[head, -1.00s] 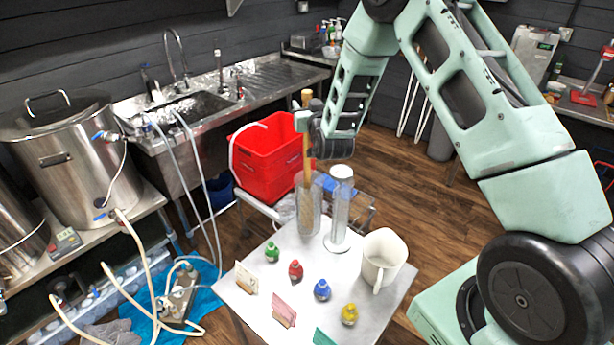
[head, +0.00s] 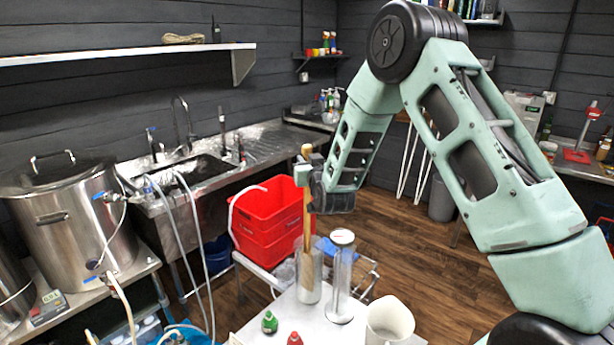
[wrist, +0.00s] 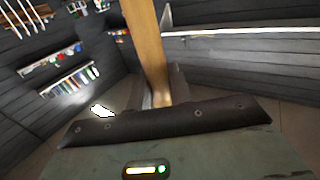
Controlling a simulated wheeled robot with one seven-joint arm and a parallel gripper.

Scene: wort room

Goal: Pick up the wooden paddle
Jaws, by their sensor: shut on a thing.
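The wooden paddle (head: 307,226) stands upright in the head view, its lower part inside a clear cylinder (head: 309,280) on the small table. My gripper (head: 308,184) is shut on the paddle's upper shaft. In the wrist view the paddle shaft (wrist: 149,50) runs up between the fingers of my gripper (wrist: 160,97). The paddle's lower end shows blurred through the cylinder wall, and I cannot tell whether it touches the bottom.
A tall clear cylinder with a white top (head: 341,275) stands close to the right of the paddle's cylinder. A white jug (head: 390,322) and small green (head: 270,322) and red (head: 295,339) bottles share the table. A red crate (head: 268,222) is behind.

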